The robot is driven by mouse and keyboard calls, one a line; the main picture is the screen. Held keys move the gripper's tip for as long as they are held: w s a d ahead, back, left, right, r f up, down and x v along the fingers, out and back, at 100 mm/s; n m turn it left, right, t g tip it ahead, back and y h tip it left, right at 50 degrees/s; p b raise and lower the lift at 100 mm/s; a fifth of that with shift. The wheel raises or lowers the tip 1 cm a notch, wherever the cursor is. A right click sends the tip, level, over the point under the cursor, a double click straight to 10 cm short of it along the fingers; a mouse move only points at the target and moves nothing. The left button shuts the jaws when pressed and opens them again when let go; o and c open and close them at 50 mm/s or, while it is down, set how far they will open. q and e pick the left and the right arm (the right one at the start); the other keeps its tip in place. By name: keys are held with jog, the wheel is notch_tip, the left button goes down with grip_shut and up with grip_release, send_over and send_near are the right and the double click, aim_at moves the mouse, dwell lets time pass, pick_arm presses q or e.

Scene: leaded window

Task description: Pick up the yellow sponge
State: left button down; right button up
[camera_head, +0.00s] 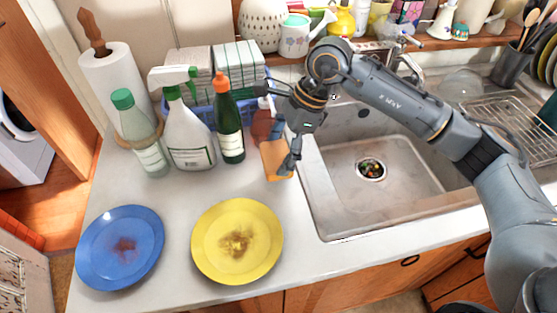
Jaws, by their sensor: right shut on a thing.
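The yellow sponge (272,160) is an orange-yellow block on the counter, between the green bottle and the left edge of the sink. My right gripper (288,150) comes in from the right over the sink and is shut on the sponge. Its fingers cover the sponge's right side. I cannot tell whether the sponge touches the counter. My left gripper is not in view.
A spray bottle (188,135), a green bottle (229,130) and a clear bottle (140,140) stand left of the sponge. A stained blue plate (98,270) and a stained yellow plate (207,252) lie in front. The sink basin (400,192) is at right; a dish rack (512,118) stands beyond it.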

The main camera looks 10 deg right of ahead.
jog(key=s+r+b, duration=0.1)
jog(key=s+r, duration=0.3)
jog(key=s, duration=0.2)
jog(key=s+d+r+b, duration=0.1)
jog(key=s+r+b, duration=0.1)
jog(key=s+r, duration=0.3)
jog(key=shift+s, duration=1.15)
jog(key=shift+o, duration=0.3)
jog(key=c, duration=0.4)
jog(key=shift+f, duration=0.15)
